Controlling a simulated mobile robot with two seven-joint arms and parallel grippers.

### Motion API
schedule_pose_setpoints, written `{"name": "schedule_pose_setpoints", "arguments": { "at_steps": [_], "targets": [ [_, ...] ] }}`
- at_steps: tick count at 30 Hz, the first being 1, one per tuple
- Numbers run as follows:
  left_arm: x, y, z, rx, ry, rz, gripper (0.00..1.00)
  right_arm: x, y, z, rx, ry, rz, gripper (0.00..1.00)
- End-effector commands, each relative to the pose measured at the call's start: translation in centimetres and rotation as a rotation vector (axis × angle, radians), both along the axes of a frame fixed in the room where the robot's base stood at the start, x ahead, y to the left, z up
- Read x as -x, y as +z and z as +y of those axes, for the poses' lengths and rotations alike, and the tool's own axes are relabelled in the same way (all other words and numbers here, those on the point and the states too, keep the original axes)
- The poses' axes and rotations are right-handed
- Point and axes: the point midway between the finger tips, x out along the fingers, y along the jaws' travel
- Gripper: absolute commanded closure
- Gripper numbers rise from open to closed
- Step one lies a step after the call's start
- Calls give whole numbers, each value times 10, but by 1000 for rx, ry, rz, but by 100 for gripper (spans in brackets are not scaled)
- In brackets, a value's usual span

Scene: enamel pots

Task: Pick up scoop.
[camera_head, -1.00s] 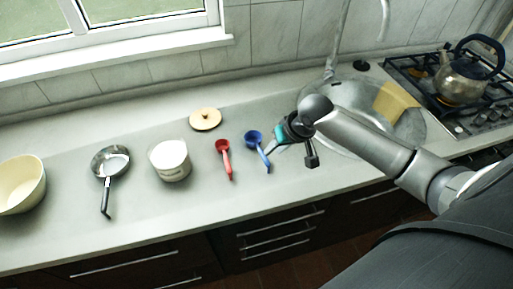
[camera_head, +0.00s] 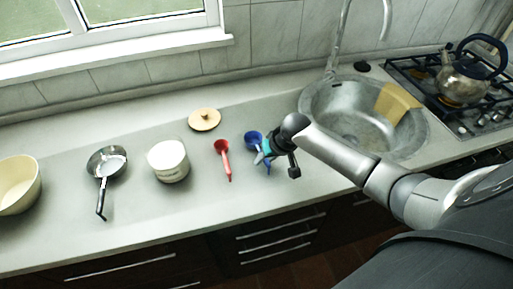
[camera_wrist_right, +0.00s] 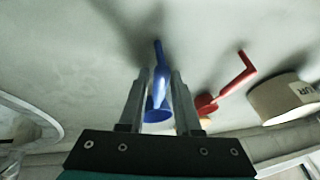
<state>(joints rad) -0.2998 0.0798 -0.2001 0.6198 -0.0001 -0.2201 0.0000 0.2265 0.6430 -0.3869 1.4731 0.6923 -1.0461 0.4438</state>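A blue scoop (camera_head: 253,137) lies on the grey counter, its bowl toward the wall and its handle toward the front edge. A red scoop (camera_head: 222,148) lies to its left. My right gripper (camera_head: 260,158) is over the blue scoop and partly hides its handle in the head view. In the right wrist view the two fingers of my right gripper (camera_wrist_right: 160,75) are apart, with the blue scoop (camera_wrist_right: 158,88) between them. I cannot tell whether they touch it. The red scoop also shows in the wrist view (camera_wrist_right: 224,87). My left gripper is not in view.
A white canister (camera_head: 168,162), a small pan (camera_head: 106,163) and a cream bowl (camera_head: 17,187) stand to the left. A wooden-knobbed lid (camera_head: 204,120) lies behind. A sink (camera_head: 345,110) is to the right, with a kettle (camera_head: 463,82) on the stove beyond.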

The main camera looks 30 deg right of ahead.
Motion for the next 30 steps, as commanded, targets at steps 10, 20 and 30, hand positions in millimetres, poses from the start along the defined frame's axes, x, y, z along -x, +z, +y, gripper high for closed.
{"name": "schedule_pose_setpoints", "arguments": {
  "at_steps": [10, 20, 30],
  "targets": [
    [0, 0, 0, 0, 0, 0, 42, 0, 1, 0, 0, 0, 0, 92],
    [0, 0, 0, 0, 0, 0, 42, 0, 0, 0, 0, 0, 0, 100],
    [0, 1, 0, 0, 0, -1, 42, 0, 2, 0, 0, 0, -1, 100]
  ]
}}
